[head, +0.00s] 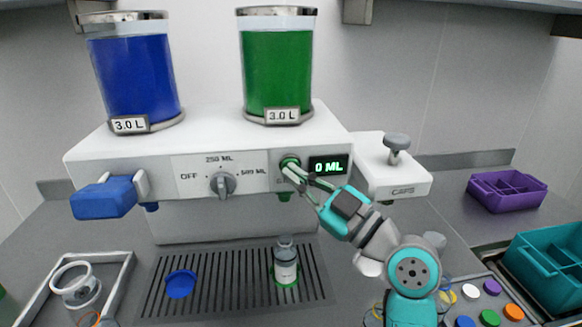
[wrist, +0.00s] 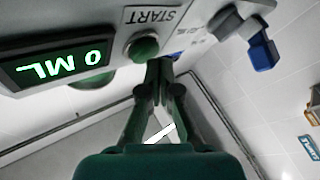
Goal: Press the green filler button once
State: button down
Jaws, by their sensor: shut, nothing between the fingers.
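The round green filler button (head: 291,161) sits on the white machine's front, left of the display reading 0 ML (head: 329,165). In the wrist view the button (wrist: 143,47) is below an upside-down START label. My gripper (head: 288,169) is shut and empty, its fingertips right at the button and partly covering it in the head view. In the wrist view the fingertips (wrist: 160,66) are beside the button's lower right edge. I cannot tell whether they touch it. A clear bottle (head: 286,262) stands upright on the green ring below the green nozzle (head: 284,196).
A dial (head: 223,185) and a blue lever (head: 104,197) are on the machine front, left of my gripper. A caps unit (head: 393,181) stands to the right. A purple bin (head: 506,192) is far right.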

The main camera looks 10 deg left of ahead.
jog(key=shift+w+a, duration=0.15)
jog(key=shift+w, duration=0.3)
dwell(0.6)
jog(key=shift+s, duration=0.1)
jog(key=shift+s+d, duration=0.25)
jog(key=shift+s, duration=0.5)
jog(key=shift+s+d, duration=0.25)
jog(key=shift+s, duration=0.55)
jog(key=shift+s+d, duration=0.2)
jog(key=shift+s, duration=0.6)
jog(key=shift+s+d, duration=0.25)
jog(key=shift+s, duration=0.55)
